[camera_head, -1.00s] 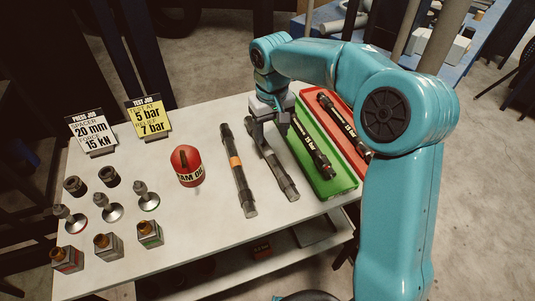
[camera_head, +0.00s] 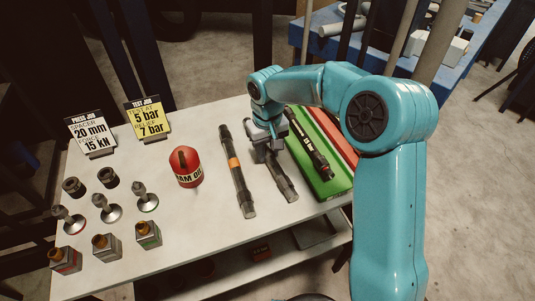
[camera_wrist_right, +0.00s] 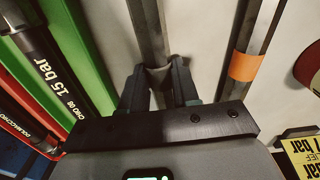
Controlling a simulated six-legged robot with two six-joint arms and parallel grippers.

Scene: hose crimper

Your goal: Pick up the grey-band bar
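The grey-band bar (camera_head: 283,181) lies on the white table, right of a dark bar with an orange band (camera_head: 238,172). Its far part is hidden under my right gripper (camera_head: 270,148) in the head view. In the right wrist view the grey-band bar (camera_wrist_right: 148,25) runs between the two dark fingers of my right gripper (camera_wrist_right: 160,80), with its grey band (camera_wrist_right: 160,74) between the fingertips. The fingers stand on either side with small gaps showing, so the gripper looks open around the bar. My left gripper is not in view.
Right of the bar are a green tray (camera_head: 328,187) holding a "15 bar" bar (camera_head: 312,148) and a red tray (camera_head: 335,135). A red can (camera_head: 186,168), several fittings (camera_head: 112,209) and two sign cards (camera_head: 91,133) stand to the left.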

